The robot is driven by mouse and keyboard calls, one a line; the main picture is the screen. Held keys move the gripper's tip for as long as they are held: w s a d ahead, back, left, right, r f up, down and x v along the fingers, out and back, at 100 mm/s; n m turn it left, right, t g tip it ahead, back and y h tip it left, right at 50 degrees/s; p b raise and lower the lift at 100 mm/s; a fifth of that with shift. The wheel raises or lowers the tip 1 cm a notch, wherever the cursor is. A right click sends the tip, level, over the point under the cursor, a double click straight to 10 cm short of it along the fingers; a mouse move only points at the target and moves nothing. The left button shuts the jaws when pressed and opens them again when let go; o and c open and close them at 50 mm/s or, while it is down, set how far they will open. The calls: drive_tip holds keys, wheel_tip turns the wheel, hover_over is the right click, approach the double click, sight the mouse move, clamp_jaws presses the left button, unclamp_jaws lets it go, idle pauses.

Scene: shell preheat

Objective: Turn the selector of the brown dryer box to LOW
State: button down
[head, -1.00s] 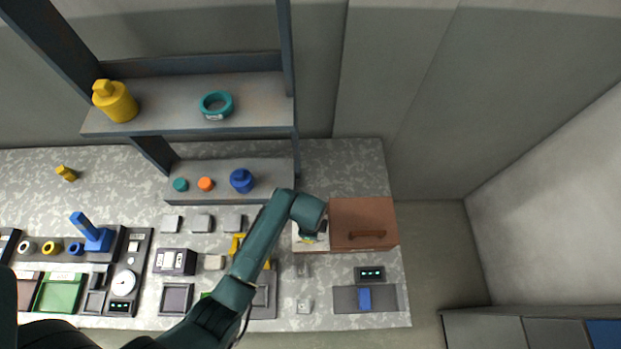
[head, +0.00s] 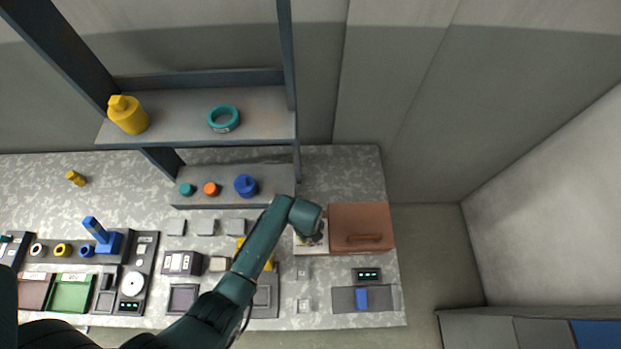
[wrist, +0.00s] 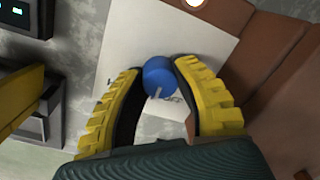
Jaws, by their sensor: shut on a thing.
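The brown dryer box (head: 362,218) stands at the right of the bench, with a pale panel (head: 300,247) on its left side. In the wrist view the pale panel (wrist: 140,35) carries a blue selector knob (wrist: 159,76). My gripper (wrist: 160,78) is shut on this knob, with a yellow ribbed finger on each side. A short white mark shows at the knob's lower edge, close to printed letters that look like OFF. Another printed mark to the left of the knob is partly hidden by a finger. In the head view my arm mostly hides the knob.
A lit light (wrist: 195,3) sits on the panel beyond the knob. A dark display box (head: 367,275) and a blue piece on a grey plate (head: 380,298) lie in front of the dryer box. The shelf (head: 200,112) stands behind, to the left of my arm.

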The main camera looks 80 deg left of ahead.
drive_tip(key=shift+d+f+m, duration=0.1)
drive_tip(key=shift+m, duration=0.3)
drive_tip(key=c, duration=0.7)
unclamp_jaws()
drive_tip(key=shift+r, duration=0.25)
wheel_tip(320, 180, up, 12)
drive_tip(key=shift+s+d+f, duration=0.15)
drive_tip(key=shift+s+f, duration=0.05)
drive_tip(key=shift+s, duration=0.1)
